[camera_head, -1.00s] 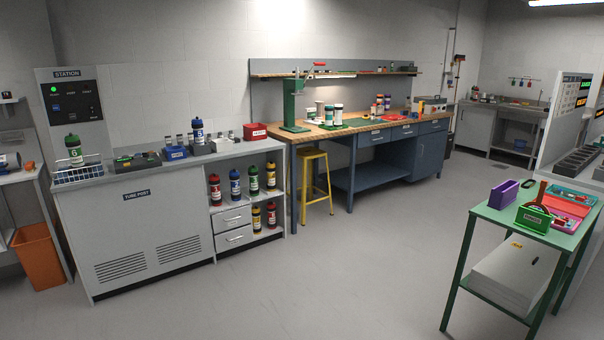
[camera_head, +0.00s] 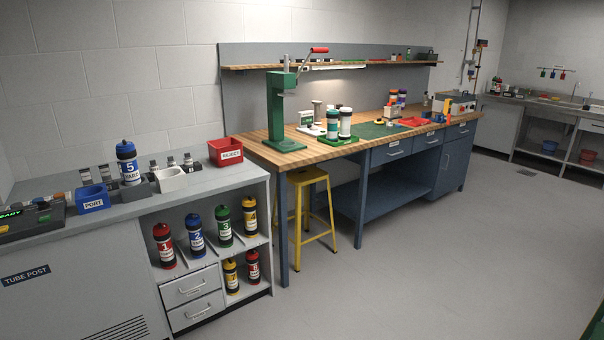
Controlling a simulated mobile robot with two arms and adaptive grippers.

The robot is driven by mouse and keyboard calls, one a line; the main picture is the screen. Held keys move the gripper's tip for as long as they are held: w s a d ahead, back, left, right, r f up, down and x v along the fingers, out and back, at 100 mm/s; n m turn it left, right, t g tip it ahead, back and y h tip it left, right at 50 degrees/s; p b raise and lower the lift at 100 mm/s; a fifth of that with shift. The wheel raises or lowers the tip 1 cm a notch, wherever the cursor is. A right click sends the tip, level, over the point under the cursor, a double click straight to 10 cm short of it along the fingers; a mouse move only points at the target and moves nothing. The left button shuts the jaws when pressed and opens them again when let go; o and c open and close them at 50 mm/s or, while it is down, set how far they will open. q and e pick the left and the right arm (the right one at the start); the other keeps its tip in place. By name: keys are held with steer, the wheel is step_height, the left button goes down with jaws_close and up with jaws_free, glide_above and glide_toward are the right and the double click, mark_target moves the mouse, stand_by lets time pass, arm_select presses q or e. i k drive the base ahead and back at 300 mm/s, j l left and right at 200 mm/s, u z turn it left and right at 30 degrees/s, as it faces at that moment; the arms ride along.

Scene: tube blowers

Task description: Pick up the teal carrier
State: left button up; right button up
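A white carrier with teal ends (camera_head: 332,123) stands upright on the wooden workbench, just right of the green press. It looks like the teal carrier. A second white carrier with dark bands (camera_head: 345,123) stands close beside it on the right, and I cannot tell whether they touch. Both are on or by a green tray (camera_head: 337,142) near the bench's front edge. Neither of my grippers is in view.
The green lever press (camera_head: 281,108) stands left of the carriers. A yellow stool (camera_head: 308,200) stands under the bench (camera_head: 262,151). The tube-post counter (camera_head: 225,180) fills the left side, with a red reject bin (camera_head: 226,152). The grey floor (camera_head: 420,250) at right is clear.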

mark_target(332, 115)
steer(key=i, duration=3.2)
